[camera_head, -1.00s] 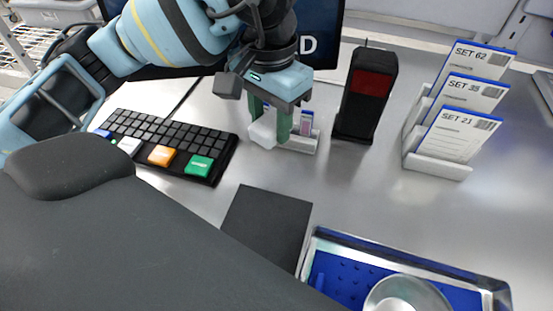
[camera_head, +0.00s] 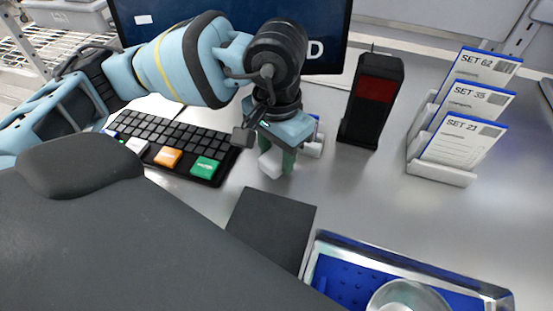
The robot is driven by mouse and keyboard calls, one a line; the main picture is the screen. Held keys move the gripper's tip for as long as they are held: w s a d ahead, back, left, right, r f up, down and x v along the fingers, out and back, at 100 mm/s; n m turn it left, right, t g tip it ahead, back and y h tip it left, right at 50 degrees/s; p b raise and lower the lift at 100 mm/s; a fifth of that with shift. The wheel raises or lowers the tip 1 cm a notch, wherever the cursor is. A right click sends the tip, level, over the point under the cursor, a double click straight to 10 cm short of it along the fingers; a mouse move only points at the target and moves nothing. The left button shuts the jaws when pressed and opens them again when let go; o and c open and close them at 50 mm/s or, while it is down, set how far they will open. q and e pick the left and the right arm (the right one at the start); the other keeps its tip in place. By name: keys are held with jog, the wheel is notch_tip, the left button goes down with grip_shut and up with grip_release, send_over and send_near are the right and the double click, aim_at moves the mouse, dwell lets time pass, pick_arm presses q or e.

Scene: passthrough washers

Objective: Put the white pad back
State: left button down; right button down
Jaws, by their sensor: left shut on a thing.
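The white pad (camera_head: 268,167) is a small white block held between the green fingers of my left gripper (camera_head: 278,162), which is shut on it. The gripper points down, just right of the keyboard and above the grey table; I cannot tell whether the pad touches the table. A small white holder (camera_head: 315,146) stands just behind the gripper and is mostly hidden by it. My right gripper is not in view.
A black keyboard (camera_head: 165,142) with coloured keys lies to the left, and a black scanner-like device (camera_head: 371,100) stands to the right. A card rack (camera_head: 442,173) is further right. A dark flat pad (camera_head: 270,225) and a blue-lined metal tray (camera_head: 335,278) lie in front. A monitor (camera_head: 330,40) stands behind.

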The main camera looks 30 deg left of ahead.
aim_at(276, 155)
pick_arm(q)
jog(key=shift+f, duration=1.55)
jog(key=c, duration=0.8)
grip_release()
jog(key=shift+c, duration=0.2)
jog(key=shift+r, duration=0.2)
notch_tip(276, 155, up, 12)
jog(key=shift+w+r, duration=0.1)
